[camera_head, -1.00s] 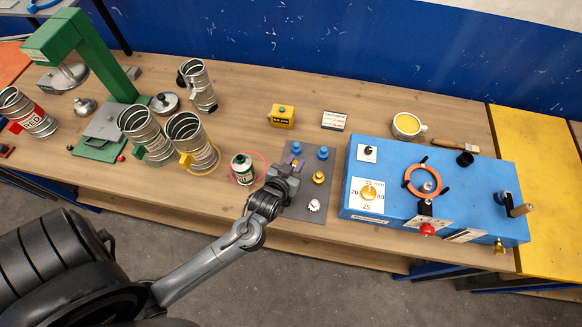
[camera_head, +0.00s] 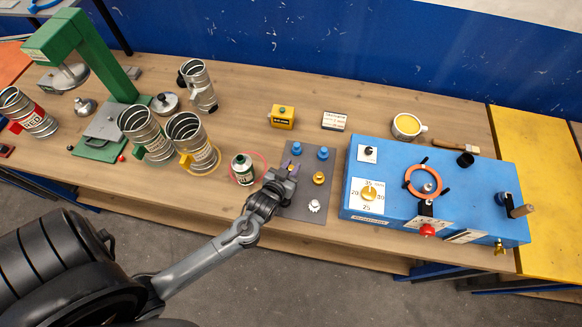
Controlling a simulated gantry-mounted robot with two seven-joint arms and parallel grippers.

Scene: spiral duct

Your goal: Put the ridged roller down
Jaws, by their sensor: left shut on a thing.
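My left gripper (camera_head: 287,169) is over the left part of the grey mat (camera_head: 299,213), pointing down. It is shut on the ridged roller, which is mostly hidden by the gripper; only a small purple bit (camera_head: 294,168) shows at the fingertips. I cannot tell whether the roller touches the mat. Two blue rollers (camera_head: 322,153) stand at the mat's back, a brass roller (camera_head: 319,178) at its right, and a white toothed piece (camera_head: 314,205) nearer the front. My right gripper is out of view.
Spiral ducts (camera_head: 191,141) stand farther left. A blue machine (camera_head: 390,205) stands right of the mat. A yellow block (camera_head: 283,117) and a small sign (camera_head: 334,121) are behind.

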